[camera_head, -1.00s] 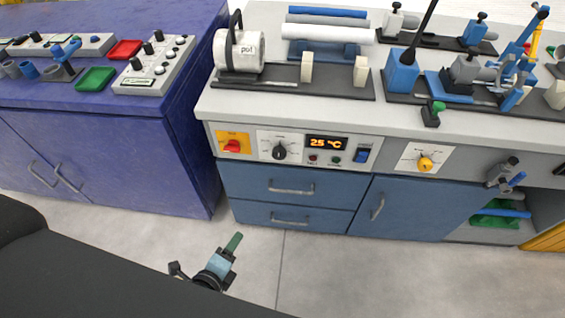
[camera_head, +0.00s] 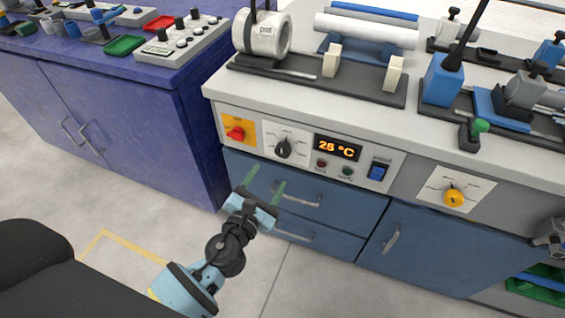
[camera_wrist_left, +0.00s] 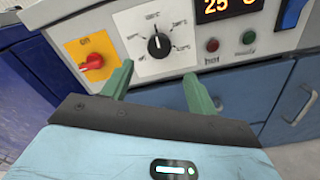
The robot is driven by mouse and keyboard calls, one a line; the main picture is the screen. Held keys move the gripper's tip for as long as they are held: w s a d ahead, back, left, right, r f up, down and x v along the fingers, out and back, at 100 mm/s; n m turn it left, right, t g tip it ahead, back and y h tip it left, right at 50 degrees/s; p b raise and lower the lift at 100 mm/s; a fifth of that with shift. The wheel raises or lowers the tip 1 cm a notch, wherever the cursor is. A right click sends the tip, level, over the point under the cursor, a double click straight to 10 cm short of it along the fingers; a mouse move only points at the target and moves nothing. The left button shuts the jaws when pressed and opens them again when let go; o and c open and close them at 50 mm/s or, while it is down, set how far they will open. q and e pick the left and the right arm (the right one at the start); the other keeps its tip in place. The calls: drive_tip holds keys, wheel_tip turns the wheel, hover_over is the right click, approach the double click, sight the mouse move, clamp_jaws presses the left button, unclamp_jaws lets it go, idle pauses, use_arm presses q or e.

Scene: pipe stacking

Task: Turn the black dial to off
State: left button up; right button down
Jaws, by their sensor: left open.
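The black dial (camera_head: 283,149) sits on a white scale plate on the bench's front panel, between the red switch and the lit display. In the left wrist view the black dial (camera_wrist_left: 158,45) shows above and between my fingers, its white pointer line pointing up. My left gripper (camera_head: 265,182) is open and empty, with green fingers below the dial and apart from it. In the left wrist view the left gripper (camera_wrist_left: 158,85) has its fingers spread wide. My right gripper is not in view.
A red switch (camera_head: 236,133) on a yellow plate is left of the dial. The display (camera_head: 337,148) reads 25 °C. A blue switch (camera_head: 377,170) and a yellow knob (camera_head: 454,197) are further right. Drawer handles (camera_head: 297,200) stick out below the panel. A purple cabinet (camera_head: 130,120) stands at left.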

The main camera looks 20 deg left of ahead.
sight(281, 154)
use_arm(q)
drive_tip(key=w, duration=0.8)
drive_tip(key=shift+d+r+b, duration=0.1)
drive_tip(key=shift+b, duration=0.3)
drive_tip(key=c, duration=1)
